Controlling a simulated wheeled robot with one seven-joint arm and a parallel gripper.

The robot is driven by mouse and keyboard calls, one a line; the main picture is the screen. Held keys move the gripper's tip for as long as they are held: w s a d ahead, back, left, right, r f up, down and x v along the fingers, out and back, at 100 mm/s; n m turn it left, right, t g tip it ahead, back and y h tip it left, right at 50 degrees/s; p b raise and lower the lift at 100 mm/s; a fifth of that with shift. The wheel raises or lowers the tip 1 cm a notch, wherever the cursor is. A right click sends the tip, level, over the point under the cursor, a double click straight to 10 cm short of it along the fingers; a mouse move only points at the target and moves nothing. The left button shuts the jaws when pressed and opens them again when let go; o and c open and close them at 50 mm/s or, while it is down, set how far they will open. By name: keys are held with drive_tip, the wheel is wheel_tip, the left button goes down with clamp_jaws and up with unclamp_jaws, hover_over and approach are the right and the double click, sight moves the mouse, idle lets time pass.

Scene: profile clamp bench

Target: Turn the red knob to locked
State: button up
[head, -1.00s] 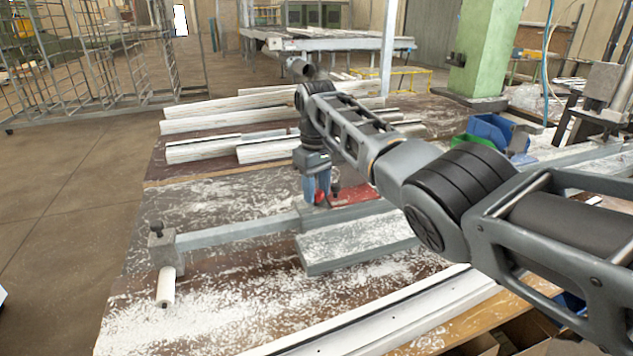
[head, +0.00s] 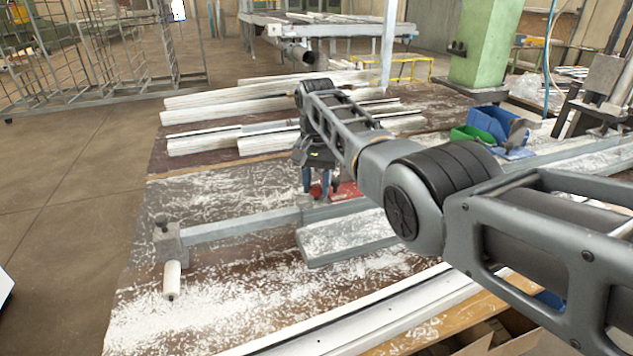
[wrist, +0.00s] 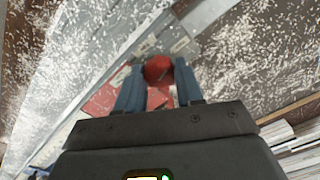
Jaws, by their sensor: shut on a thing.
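The red knob (wrist: 158,68) is round and sits between the two blue-grey fingers of my gripper (wrist: 159,72) in the wrist view. My gripper is shut on it from above, with a finger on either side. The knob stands by a red plate (wrist: 101,101) with small pale labels beyond it, too small to read. In the head view my gripper (head: 321,194) points down at the clamp bar, and the red plate (head: 347,190) shows just right of the fingers. There the knob (head: 317,190) is mostly hidden by the fingers. I cannot read the knob's setting.
A grey clamp bar (head: 240,226) runs left to an end block (head: 170,242) with a white roller. A grey slab (head: 340,240) lies in front. White profiles (head: 230,115) lie behind, and a long white profile (head: 370,320) lies at the front. Blue and green bins (head: 487,125) stand at right.

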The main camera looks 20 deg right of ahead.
sight(317, 186)
drive_tip(key=shift+r+m, duration=0.1)
drive_tip(key=shift+m, duration=1.1)
drive_tip(key=o, duration=1)
drive_tip(key=shift+o, duration=0.2)
drive_tip(key=shift+r+b, duration=0.4)
drive_tip(key=shift+r, duration=3.45)
